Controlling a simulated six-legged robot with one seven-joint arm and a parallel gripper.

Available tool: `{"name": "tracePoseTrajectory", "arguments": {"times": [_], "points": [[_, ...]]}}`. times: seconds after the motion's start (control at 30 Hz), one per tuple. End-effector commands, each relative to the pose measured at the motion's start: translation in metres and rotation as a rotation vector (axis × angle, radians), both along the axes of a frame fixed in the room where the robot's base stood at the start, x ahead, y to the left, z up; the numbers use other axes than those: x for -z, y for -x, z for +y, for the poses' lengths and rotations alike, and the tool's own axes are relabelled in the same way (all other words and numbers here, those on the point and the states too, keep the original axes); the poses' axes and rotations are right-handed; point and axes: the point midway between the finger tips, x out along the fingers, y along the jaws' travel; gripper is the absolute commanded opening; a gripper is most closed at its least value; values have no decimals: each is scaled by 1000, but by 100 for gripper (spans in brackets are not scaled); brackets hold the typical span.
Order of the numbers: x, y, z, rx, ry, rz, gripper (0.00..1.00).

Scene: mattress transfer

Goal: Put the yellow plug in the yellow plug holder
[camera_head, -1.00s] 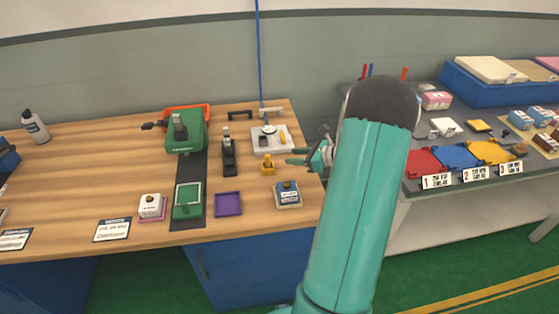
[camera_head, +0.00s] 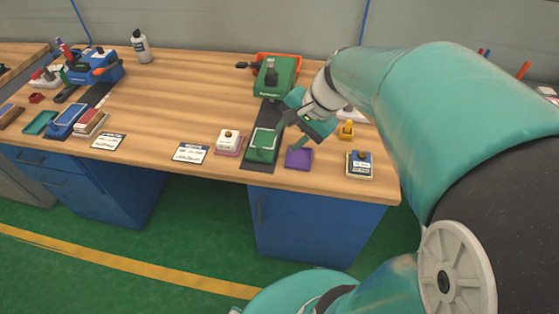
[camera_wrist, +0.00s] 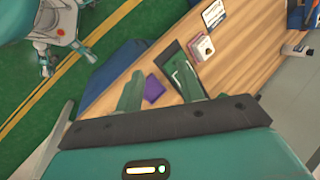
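A small yellow piece (camera_head: 346,131) stands on the wooden table, just right of my gripper in the head view. I cannot tell whether it is the yellow plug or its holder, and no second yellow piece shows clearly. My gripper (camera_head: 291,134) is over the table near the purple tray (camera_head: 299,158) and the green tray. In the wrist view, its two green fingers (camera_wrist: 158,80) are wide apart with nothing between them except the purple tray (camera_wrist: 154,89) seen beyond. My arm hides most of the pale tray behind the yellow piece.
A green tray (camera_head: 263,146), a white-topped stamp (camera_head: 228,141) and a blue-topped stamp (camera_head: 360,164) sit along the front edge. A green machine (camera_head: 275,78) stands behind. Cards (camera_head: 190,153) lie at left. The table's left middle is clear.

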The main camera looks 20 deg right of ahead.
Motion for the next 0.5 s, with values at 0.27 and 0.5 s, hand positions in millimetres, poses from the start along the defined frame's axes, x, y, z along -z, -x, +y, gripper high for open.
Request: {"name": "tracePoseTrajectory", "arguments": {"times": [0.27,0.5], "points": [[-31,65,56,-510,429,-182,38],[-44,97,69,-784,684,-310,38]]}}
